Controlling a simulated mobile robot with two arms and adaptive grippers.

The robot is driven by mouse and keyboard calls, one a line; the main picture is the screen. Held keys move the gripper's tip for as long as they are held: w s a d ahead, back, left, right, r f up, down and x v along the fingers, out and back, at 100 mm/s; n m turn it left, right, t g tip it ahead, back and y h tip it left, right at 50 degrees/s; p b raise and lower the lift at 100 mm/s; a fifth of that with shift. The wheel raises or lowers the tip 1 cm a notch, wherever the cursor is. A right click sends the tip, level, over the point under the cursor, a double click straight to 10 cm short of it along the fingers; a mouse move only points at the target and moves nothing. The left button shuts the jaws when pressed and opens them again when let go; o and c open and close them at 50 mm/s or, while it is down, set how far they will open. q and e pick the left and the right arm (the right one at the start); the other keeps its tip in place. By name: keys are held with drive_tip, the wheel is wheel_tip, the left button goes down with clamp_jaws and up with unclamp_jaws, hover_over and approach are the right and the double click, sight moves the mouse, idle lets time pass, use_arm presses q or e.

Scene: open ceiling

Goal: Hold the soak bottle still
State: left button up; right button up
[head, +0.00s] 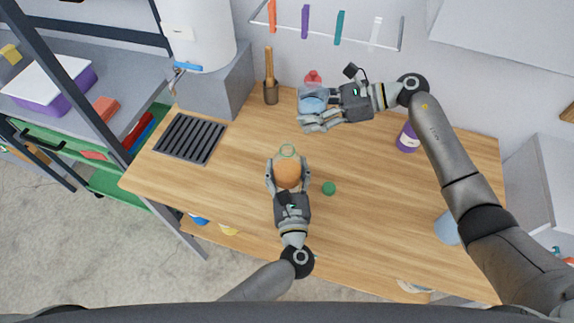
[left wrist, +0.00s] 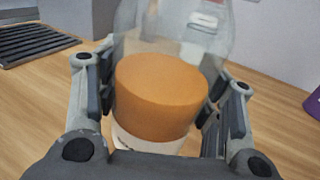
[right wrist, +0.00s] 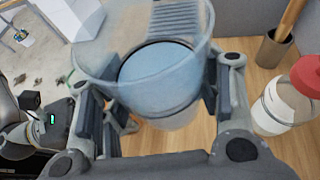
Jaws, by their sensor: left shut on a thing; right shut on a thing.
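A clear bottle with an orange filling (head: 287,172), taken to be the soak bottle, stands upright on the wooden bench. Its green-ringed mouth points up and has no cap on it. My left gripper (head: 287,180) is shut around its sides; the left wrist view shows the orange filling (left wrist: 160,95) between both fingers. A green cap (head: 329,188) lies on the bench just right of the bottle. My right gripper (head: 320,112) is shut on a clear vessel with blue contents (head: 312,102) towards the back of the bench. The right wrist view shows the blue contents (right wrist: 158,78) between its fingers.
A red-capped bottle (right wrist: 285,105) stands close to the right gripper. A utensil pot (head: 271,93) and a dark slatted rack (head: 190,138) are at back left. A purple jar (head: 407,138) and a blue cup (head: 447,230) stand at right. The bench's middle right is clear.

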sight(305, 108)
wheel_tip(305, 108, down, 3)
drive_tip(key=shift+r, duration=0.1)
drive_tip(key=shift+s+a+r, duration=0.1)
drive_tip(key=shift+s, duration=0.05)
drive_tip(key=shift+s+a+r+n+t+h, duration=0.35)
drive_tip(key=shift+s+r+n+t+h, duration=0.25)
drive_tip(key=shift+n, duration=0.2)
drive_tip(key=shift+s+a+r+n+t+h, duration=0.3)
drive_tip(key=shift+s+r+n+t+h, duration=0.25)
drive_tip(key=shift+n+t, duration=0.2)
drive_tip(key=shift+n+t+h, duration=0.35)
drive_tip(key=shift+n+t, duration=0.2)
drive_tip(key=shift+s+a+r, duration=0.15)
drive_tip(key=shift+s+r, duration=0.05)
drive_tip(key=shift+r, duration=0.8)
drive_tip(key=shift+s+a+r, duration=0.1)
drive_tip(key=shift+s+r, duration=0.1)
drive_tip(key=shift+r, duration=0.8)
drive_tip(key=shift+s+r+n+t+h, duration=0.1)
drive_tip(key=shift+r+n+t+h, duration=0.3)
drive_tip(key=shift+r+n, duration=0.1)
drive_tip(key=shift+f+n+t, duration=0.4)
drive_tip(key=shift+f+t, duration=0.1)
drive_tip(key=shift+f, duration=0.6)
drive_tip(key=shift+r+n+t+h, duration=0.6)
drive_tip(key=shift+r+n+t, duration=0.3)
drive_tip(key=shift+r+n, duration=0.1)
